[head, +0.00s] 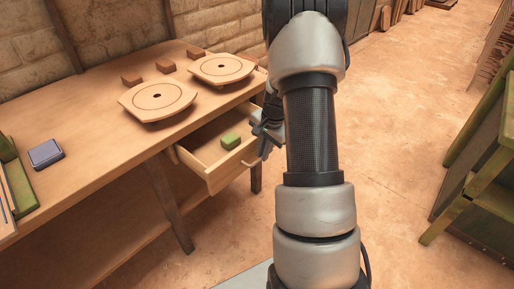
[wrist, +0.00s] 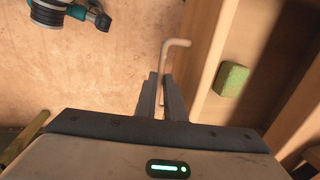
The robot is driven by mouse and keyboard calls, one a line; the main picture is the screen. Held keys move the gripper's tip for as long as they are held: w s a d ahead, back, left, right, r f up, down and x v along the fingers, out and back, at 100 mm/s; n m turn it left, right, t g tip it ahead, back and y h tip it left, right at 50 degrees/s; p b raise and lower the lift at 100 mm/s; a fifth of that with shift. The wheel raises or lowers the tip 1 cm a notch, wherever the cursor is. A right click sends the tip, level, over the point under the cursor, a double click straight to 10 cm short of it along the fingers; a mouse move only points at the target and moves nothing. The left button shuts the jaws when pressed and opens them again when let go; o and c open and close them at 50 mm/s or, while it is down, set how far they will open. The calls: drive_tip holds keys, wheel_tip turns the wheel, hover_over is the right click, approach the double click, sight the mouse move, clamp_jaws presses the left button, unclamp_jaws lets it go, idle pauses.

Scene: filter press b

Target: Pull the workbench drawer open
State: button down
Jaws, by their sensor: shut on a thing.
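The workbench drawer (head: 190,158) stands pulled out from under the wooden workbench (head: 85,130). A green block (head: 230,141) lies inside it; the block also shows in the wrist view (wrist: 231,80). The drawer has a bent, pale bar handle (wrist: 177,43) on its front. My gripper (wrist: 165,92) is shut on this handle in the wrist view, with one finger on each side of it. In the head view my gripper (head: 262,137) is at the drawer front, partly hidden by my arm.
Two round-holed plates (head: 157,101) and several small brown blocks (head: 168,66) lie on the bench top. A blue-grey box (head: 45,153) sits at the left. A green bench (head: 480,160) stands at the right. The floor between is clear.

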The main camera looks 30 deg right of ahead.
drive_tip(key=shift+s+d, duration=0.3)
drive_tip(key=shift+s, duration=0.45)
drive_tip(key=shift+s+d, duration=0.3)
drive_tip(key=shift+s, duration=0.45)
drive_tip(key=c, duration=1.8)
unclamp_jaws()
drive_tip(key=shift+c, duration=0.2)
drive_tip(key=s+d+r+p, duration=0.1)
drive_tip(key=s+r+p, duration=0.2)
drive_tip(key=r, duration=1.4)
drive_tip(key=shift+s+p, duration=0.15)
drive_tip(key=shift+p, duration=0.5)
drive_tip(key=shift+r, duration=0.1)
